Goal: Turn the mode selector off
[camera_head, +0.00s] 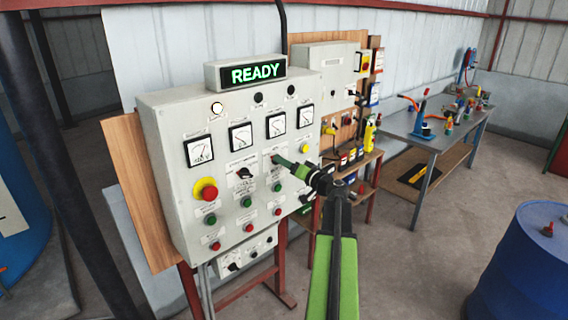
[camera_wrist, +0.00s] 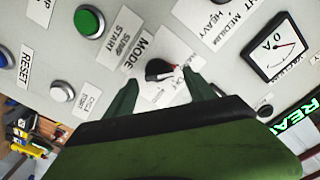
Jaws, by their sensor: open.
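The mode selector is a small dark knob (camera_wrist: 159,71) with a red mark, beside the "MODE" label (camera_wrist: 137,48) in the wrist view. My gripper (camera_wrist: 162,80) is open, with one green finger to each side of the knob in that picture. I cannot tell whether either finger touches it. In the head view my gripper (camera_head: 288,164) reaches the right half of the grey control panel (camera_head: 170,125), and its fingers hide most of the knob. Its exact pointing direction is hard to read.
Close by are another black selector (camera_head: 244,173), a green button (camera_wrist: 89,21) and a gauge (camera_wrist: 275,45). A red emergency button (camera_head: 209,193) sits lower left. The lit READY sign (camera_head: 245,73) tops the panel. A workbench (camera_head: 430,130) and a blue drum (camera_head: 525,265) stand to the right.

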